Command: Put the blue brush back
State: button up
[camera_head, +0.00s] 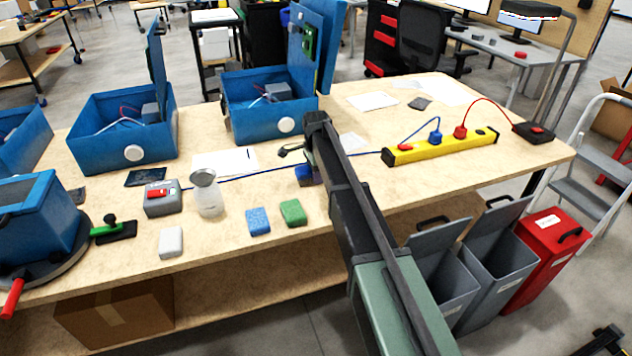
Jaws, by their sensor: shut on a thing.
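A small blue thing with a dark part, apparently the blue brush (304,175), shows just under the gripper. The gripper is shut on it. The arm hides part of it, so its full shape and whether it touches the table cannot be told. A green brush (112,230) with a black base is at the left, beside the round turntable.
White (171,242), blue (258,221) and green (292,212) sponges lie near the front edge. Open blue cases (122,145) line the back. A yellow power strip (440,148) is at right; a blue cable crosses the table.

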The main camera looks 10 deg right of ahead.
jog(key=shift+r, duration=0.2)
jog(key=shift+f, duration=0.25)
jog(key=o, duration=1)
jog(key=shift+o, duration=0.2)
jog(key=shift+r, duration=0.1)
notch_tip(320, 180, up, 13)
jog(key=p, duration=1.3)
jog(key=s+n, duration=1.6)
jog(key=s, duration=1.8)
jog(key=shift+s+f+b, duration=0.35)
jog(key=shift+b, duration=0.05)
